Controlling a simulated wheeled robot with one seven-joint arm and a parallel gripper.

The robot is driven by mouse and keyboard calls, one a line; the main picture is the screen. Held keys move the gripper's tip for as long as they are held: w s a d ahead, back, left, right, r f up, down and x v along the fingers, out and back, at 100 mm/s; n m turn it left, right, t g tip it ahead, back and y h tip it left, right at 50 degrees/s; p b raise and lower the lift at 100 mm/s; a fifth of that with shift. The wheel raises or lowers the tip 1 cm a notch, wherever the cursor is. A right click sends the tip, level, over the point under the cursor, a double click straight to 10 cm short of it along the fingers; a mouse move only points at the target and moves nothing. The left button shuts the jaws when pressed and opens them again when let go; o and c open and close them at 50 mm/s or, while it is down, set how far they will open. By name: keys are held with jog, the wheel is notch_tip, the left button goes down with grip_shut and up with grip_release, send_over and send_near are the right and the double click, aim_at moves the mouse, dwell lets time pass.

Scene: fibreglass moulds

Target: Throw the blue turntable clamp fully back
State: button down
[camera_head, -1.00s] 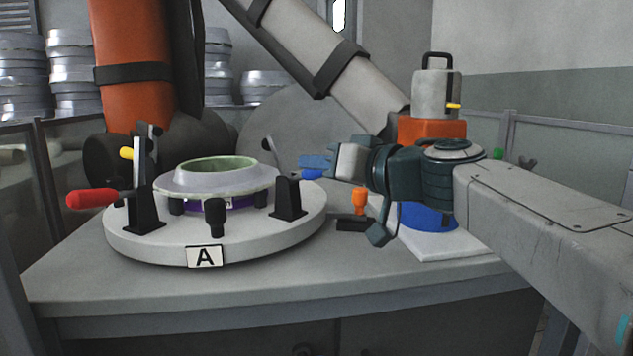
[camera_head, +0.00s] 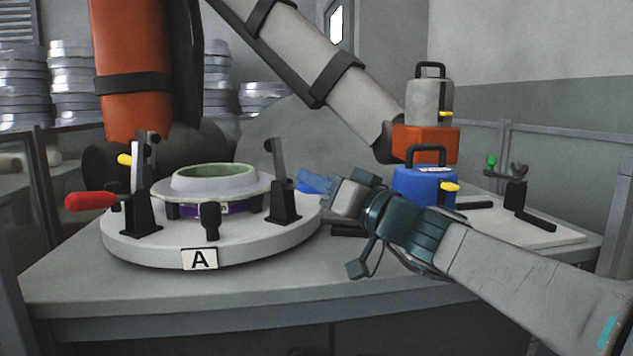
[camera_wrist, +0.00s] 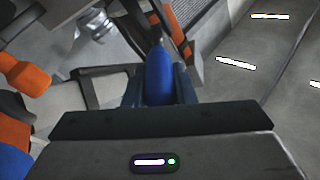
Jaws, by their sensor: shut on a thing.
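The blue clamp handle (camera_wrist: 158,78) sits between my gripper's fingers in the wrist view. In the head view my gripper (camera_head: 322,188) is shut on this handle at the right side of the turntable (camera_head: 140,250), marked A. The handle's blue end shows just left of the fingers. The clamp (camera_head: 281,190) has a black bracket on the turntable rim, and its arm stands nearly upright, tilted a little left at the top. A pale mould ring (camera_head: 214,176) sits in the middle of the turntable. The fingers hide part of the handle.
A red-handled clamp (camera_head: 90,201) sticks out at the turntable's left, with a yellow handle (camera_head: 124,159) behind. A blue container (camera_head: 420,187) with orange and grey ones above stands at the right. A thick grey arm-like duct (camera_head: 290,50) slants overhead. The table front is clear.

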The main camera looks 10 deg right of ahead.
jog(key=c, duration=1.2)
grip_release()
